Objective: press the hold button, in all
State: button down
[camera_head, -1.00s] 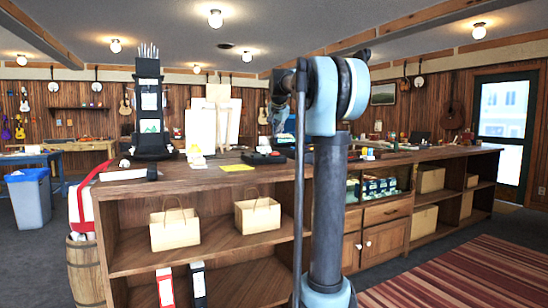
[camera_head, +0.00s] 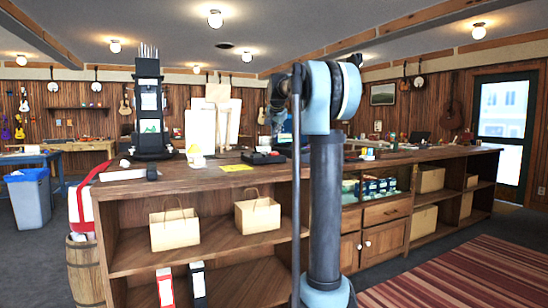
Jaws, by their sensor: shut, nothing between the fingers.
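A dark, low device (camera_head: 264,157) with a small red patch lies on the wooden counter (camera_head: 130,183), left of my arm's column. It may be the phone or unit with the hold button; no single button can be made out at this size. My upright arm column hides part of the counter right of the device.
A tall black stand (camera_head: 149,110) is on the counter's left part. A yellow note (camera_head: 236,168) lies near the front edge. Paper bags (camera_head: 257,215) sit on the shelf below. A striped rug (camera_head: 450,270) covers open floor at right.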

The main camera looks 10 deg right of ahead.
jog(key=shift+f, duration=3.05)
jog(key=shift+s+f, duration=0.1)
jog(key=shift+f, duration=0.7)
jog(key=shift+r, duration=0.9)
jog(key=shift+r, duration=2.5)
